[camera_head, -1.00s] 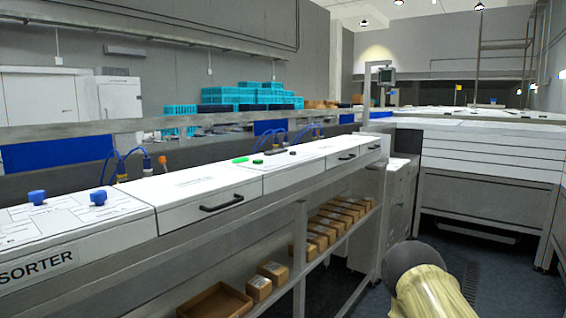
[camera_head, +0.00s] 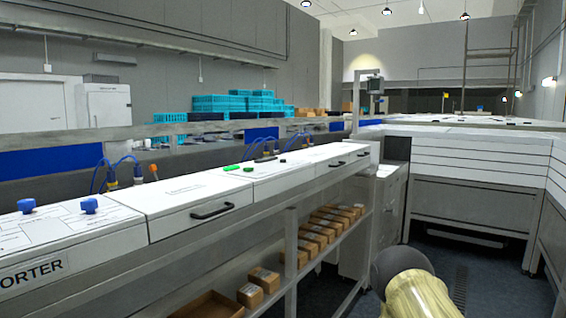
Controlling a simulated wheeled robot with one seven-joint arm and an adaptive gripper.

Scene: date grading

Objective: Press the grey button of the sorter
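The sorter (camera_head: 175,195) is a long white-topped bench running from the lower left to the middle. Its label is partly cut off at the left edge and reads "ORTER". Two blue knobs stand on its near top, one at the far left (camera_head: 27,206) and one to its right (camera_head: 89,205). Further along lie a green button-like piece (camera_head: 232,167), another green one beside it, and small dark pieces (camera_head: 265,159). I cannot make out a grey button. My gripper is not in view; only a pale yellow and grey part of my arm shows at the lower right.
Under the sorter, a shelf holds a row of cardboard boxes (camera_head: 250,295) and an open brown box (camera_head: 210,304). A grey-white counter (camera_head: 480,160) closes off the right and back. Dark floor lies between. Teal crates (camera_head: 235,103) are stacked behind the sorter.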

